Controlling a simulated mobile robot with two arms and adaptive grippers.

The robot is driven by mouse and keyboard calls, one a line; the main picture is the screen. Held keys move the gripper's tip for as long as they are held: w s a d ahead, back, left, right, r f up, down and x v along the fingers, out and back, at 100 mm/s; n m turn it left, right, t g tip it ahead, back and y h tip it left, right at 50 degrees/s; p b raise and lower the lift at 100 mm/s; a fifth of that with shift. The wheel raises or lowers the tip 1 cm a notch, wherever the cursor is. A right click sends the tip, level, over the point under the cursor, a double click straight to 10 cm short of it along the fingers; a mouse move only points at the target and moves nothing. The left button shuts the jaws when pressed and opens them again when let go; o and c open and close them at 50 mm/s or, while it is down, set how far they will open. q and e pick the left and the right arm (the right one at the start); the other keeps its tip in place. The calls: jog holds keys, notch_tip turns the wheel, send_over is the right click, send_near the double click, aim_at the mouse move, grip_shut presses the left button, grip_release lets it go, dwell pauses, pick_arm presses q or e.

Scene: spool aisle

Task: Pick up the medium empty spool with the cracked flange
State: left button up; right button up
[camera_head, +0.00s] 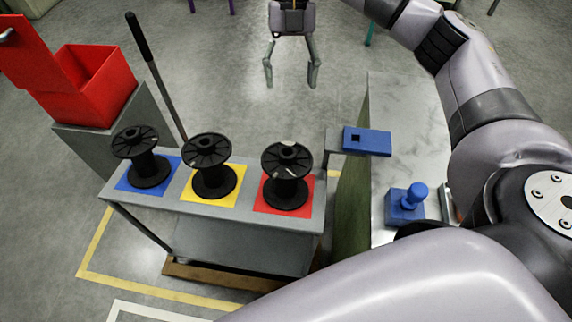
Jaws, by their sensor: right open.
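Three black empty spools stand upright in a row on a grey bench (225,205). The left spool (148,168) is on a blue square, the middle spool (213,179) on a yellow square, and the right spool (287,189) on a red square. The right spool's top flange has a pale notch-like mark at its far rim. Pale marks also show on the left spool's flange. I cannot tell for sure which flange is cracked or which spool is medium. My right gripper (291,76) is open and empty, beyond the spools, fingers toward them. My left gripper is not in view.
A red open bin (100,85) stands on a grey cabinet at left, with a dark pole (150,65) beside it. Floor beyond the bench is clear.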

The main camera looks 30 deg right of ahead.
send_near(287, 146)
jog(key=s+f, duration=0.1)
jog(key=s+f+p, duration=0.1)
jog(key=shift+a+f, duration=0.2)
jog(key=shift+f, duration=0.05)
jog(key=shift+s+f, duration=0.15)
jog(key=shift+f, duration=0.1)
jog(key=shift+s+a+f, duration=0.25)
jog(key=shift+a+f, duration=0.05)
jog(key=shift+f, duration=0.2)
jog(key=x, duration=0.1)
jog(key=p+x, duration=0.1)
jog(key=x, duration=0.1)
jog(key=shift+s+a+f, duration=0.1)
jog(key=shift+a+f, duration=0.15)
jog(key=shift+a, duration=0.05)
jog(key=shift+s+f, duration=0.15)
jog(key=shift+f, duration=0.2)
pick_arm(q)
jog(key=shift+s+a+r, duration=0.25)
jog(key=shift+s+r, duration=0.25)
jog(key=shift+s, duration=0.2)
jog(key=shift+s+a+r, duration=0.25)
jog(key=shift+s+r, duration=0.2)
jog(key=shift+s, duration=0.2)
pick_arm(e)
grip_shut()
